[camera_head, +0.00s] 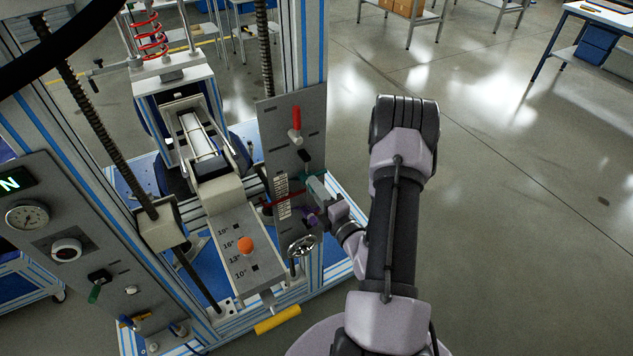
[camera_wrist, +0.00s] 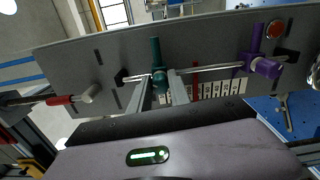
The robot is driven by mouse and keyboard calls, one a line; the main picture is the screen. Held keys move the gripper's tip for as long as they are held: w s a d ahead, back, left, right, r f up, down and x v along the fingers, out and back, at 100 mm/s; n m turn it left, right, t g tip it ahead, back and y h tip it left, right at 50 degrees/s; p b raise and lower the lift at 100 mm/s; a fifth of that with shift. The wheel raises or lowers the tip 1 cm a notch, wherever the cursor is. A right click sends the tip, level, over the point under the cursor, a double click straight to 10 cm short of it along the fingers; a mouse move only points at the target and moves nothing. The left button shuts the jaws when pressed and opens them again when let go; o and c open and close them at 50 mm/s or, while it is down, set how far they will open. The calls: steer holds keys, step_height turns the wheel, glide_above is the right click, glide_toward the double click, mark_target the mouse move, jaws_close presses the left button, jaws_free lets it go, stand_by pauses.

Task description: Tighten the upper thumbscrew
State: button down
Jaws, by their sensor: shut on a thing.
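The upper thumbscrew is a teal part (camera_wrist: 156,52) on the grey upright panel, standing at a thin metal rod in the wrist view. My gripper (camera_wrist: 159,78) has its two grey fingers on either side of the teal thumbscrew and is shut on it. A purple thumbscrew (camera_wrist: 262,66) stands farther right along the rod, apart from my fingers. In the head view my gripper (camera_head: 314,188) is at the panel's right part, beside the white scale, and largely covers the teal thumbscrew. The purple thumbscrew (camera_head: 309,217) shows just below it.
The panel (camera_head: 278,130) carries a red-handled lever (camera_head: 296,123) above my gripper. A white scale (camera_head: 283,195) and a handwheel (camera_head: 302,246) are close by. An orange knob (camera_head: 246,245) sits on the angled plate at left. The floor right of my arm is clear.

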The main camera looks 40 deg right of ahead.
steer(key=m+p, duration=0.3)
steer(key=m, duration=0.1)
steer(key=shift+r+m, duration=0.15)
steer(key=shift+m, duration=0.15)
steer(key=m+p, duration=0.3)
steer(key=m, duration=0.1)
steer(key=shift+m, duration=0.3)
steer(key=m+p, duration=0.1)
steer(key=m, duration=0.3)
steer(key=shift+p, duration=0.35)
steer(key=shift+f+m+p, duration=0.2)
steer(key=shift+m+p, duration=0.2)
steer(key=shift+m, duration=2)
steer(key=shift+a, duration=0.1)
steer(key=c, duration=1.2)
jaws_free()
steer(key=shift+w, duration=0.1)
